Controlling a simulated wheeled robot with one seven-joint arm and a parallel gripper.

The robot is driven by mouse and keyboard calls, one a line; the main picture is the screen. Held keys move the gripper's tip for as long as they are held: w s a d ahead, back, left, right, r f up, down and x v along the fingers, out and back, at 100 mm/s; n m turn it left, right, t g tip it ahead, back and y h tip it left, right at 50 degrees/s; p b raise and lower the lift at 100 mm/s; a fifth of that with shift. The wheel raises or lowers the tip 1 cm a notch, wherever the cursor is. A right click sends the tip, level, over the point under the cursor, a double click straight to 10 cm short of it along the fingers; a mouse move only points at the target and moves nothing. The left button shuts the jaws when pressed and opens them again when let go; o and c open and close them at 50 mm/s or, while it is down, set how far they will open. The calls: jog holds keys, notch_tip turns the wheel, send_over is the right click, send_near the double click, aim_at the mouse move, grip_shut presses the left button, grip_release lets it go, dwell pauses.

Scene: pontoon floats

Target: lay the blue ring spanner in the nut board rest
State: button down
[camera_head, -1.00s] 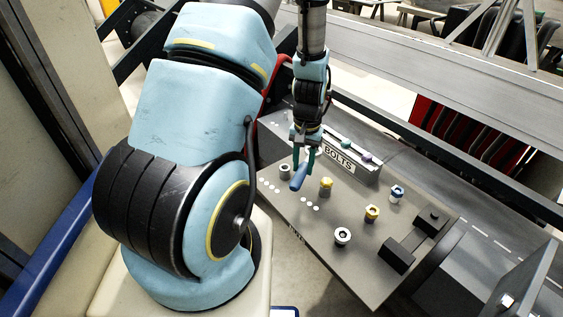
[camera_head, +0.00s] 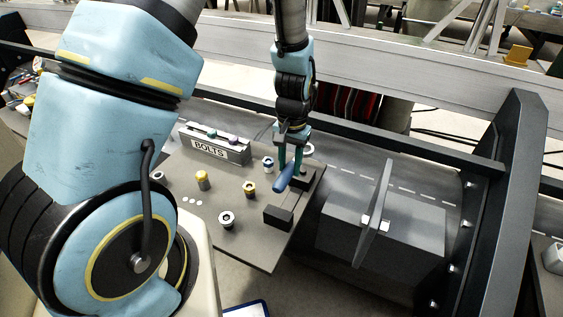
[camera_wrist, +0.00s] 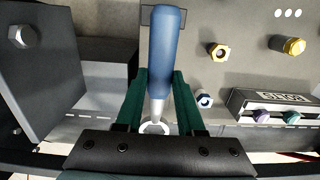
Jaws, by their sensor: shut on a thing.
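The blue ring spanner (camera_head: 284,179) has a blue handle, a silver shank and a ring end. My gripper (camera_head: 293,151) is shut on its shank, also seen in the wrist view (camera_wrist: 157,105). The handle (camera_wrist: 165,45) points away from the wrist. The ring (camera_wrist: 153,128) lies near the jaws' base in that view. The nut board (camera_head: 225,248) is a grey plate. Its rest appears to be two dark blocks, a front one (camera_head: 278,218) and a rear one (camera_head: 307,183) partly behind the spanner. The spanner appears above the rest; its height is unclear.
Several nuts stand on the board, including a yellow one (camera_head: 202,180), a white one (camera_head: 226,219) and a blue-white one (camera_head: 268,165). A BOLTS rack (camera_head: 215,146) stands behind. A grey box with an upright plate (camera_head: 374,215) is at the right.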

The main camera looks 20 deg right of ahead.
dwell(0.3)
notch_tip(320, 180, down, 7)
jog(key=b, duration=0.5)
jog(key=shift+f, duration=0.2)
jog(key=shift+f+b, duration=0.5)
jog(key=shift+f, duration=0.3)
dwell(1.0)
jog(key=shift+c, duration=2.2)
grip_release()
jog(key=shift+r, duration=0.1)
jog(key=r+b, duration=0.1)
jog(key=r, duration=0.9)
jog(key=shift+w+d+r+b, duration=0.1)
jog(key=shift+w+r+b, duration=0.1)
jog(key=shift+r+b, duration=0.2)
jog(key=a+r+n+t, duration=0.1)
jog(key=a+r+n, duration=0.2)
jog(key=a, duration=0.9)
jog(key=a+r+n+t, duration=0.1)
jog(key=a+r+n, duration=0.3)
jog(key=a, duration=0.9)
jog(key=shift+w+a+r+h, duration=0.3)
jog(key=shift+w+r, duration=0.1)
